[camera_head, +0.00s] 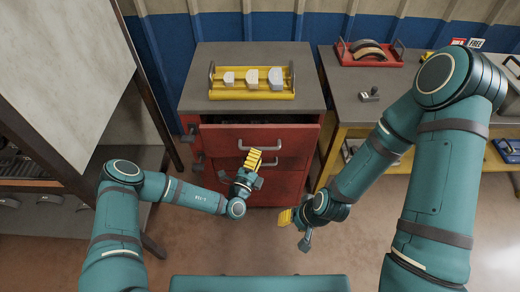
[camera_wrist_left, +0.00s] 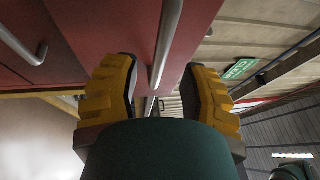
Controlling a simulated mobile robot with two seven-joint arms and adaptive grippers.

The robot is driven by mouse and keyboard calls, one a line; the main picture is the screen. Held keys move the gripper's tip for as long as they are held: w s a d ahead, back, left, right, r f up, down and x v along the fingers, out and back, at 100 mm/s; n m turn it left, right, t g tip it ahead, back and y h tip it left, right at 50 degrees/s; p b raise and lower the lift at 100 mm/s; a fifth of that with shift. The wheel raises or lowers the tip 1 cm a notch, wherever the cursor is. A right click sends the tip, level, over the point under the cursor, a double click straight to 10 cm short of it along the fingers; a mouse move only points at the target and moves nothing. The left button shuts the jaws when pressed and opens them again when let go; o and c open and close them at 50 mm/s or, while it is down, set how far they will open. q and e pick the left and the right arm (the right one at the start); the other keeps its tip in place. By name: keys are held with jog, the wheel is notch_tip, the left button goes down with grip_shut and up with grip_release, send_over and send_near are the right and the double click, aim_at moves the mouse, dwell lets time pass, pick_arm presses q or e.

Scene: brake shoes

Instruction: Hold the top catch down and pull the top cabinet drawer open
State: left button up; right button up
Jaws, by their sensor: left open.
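The red cabinet (camera_head: 285,185) has a grey top. Its top drawer (camera_head: 225,140) stands partly out, with a dark gap above its front. The top drawer's handle (camera_head: 260,148) is a grey bar. The top catch (camera_head: 188,136) is a small dark part at the cabinet's upper left side. My left gripper (camera_head: 254,158) is open in front of the drawer fronts, by the handle. In the left wrist view, a handle bar (camera_wrist_left: 166,45) runs between its open yellow fingers, without clear contact. My right gripper (camera_head: 286,217) is low, right of the left one, away from the catch; its opening is unclear.
A yellow tray (camera_head: 252,96) with grey blocks stands on the cabinet. A lower catch (camera_head: 197,162) sits below the top one. At right, a workbench (camera_head: 345,95) bears a red tray (camera_head: 345,61) with brake shoes. Open floor lies in front of the cabinet.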

aim_at(260, 149)
pick_arm(q)
jog(key=shift+x, duration=1.85)
jog(key=shift+c, duration=0.3)
grip_shut()
